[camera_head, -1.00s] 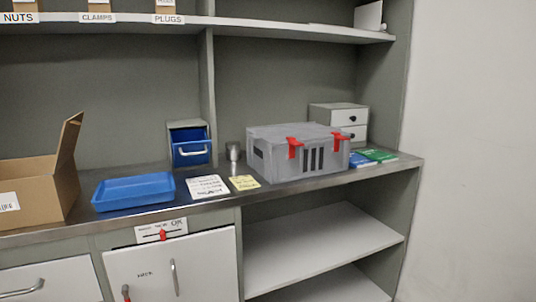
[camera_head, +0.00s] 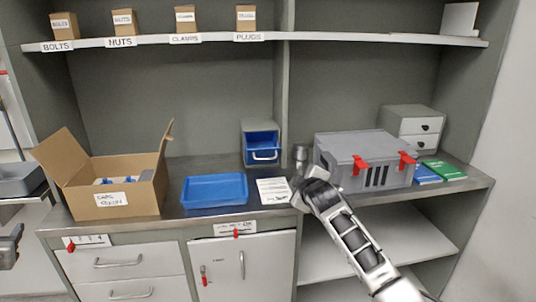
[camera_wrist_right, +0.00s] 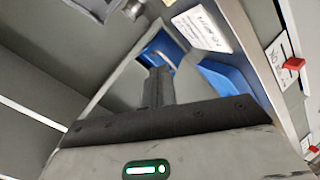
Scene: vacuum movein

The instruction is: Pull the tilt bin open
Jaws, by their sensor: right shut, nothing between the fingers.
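The tilt bin is a blue bin (camera_head: 262,146) with a pale handle bar (camera_head: 265,155) on its front, in a grey housing (camera_head: 260,125) at the back of the counter. Some of its inside shows above the front; I cannot tell how far it is tilted. My right gripper (camera_head: 303,183) is over the counter's front part, nearer and to the right of the bin, touching nothing visible. In the right wrist view its fingers (camera_wrist_right: 158,88) are shut and empty, with the blue bin (camera_wrist_right: 160,48) beyond them. A dark part at the left edge looks like my left gripper (camera_head: 10,245); its jaws are unclear.
A blue tray (camera_head: 214,190) and a paper card (camera_head: 272,191) lie in front of the bin. A metal cup (camera_head: 300,153) and a grey case (camera_head: 360,150) stand right. An open carton (camera_head: 115,195) stands left. A shelf (camera_head: 350,41) runs above.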

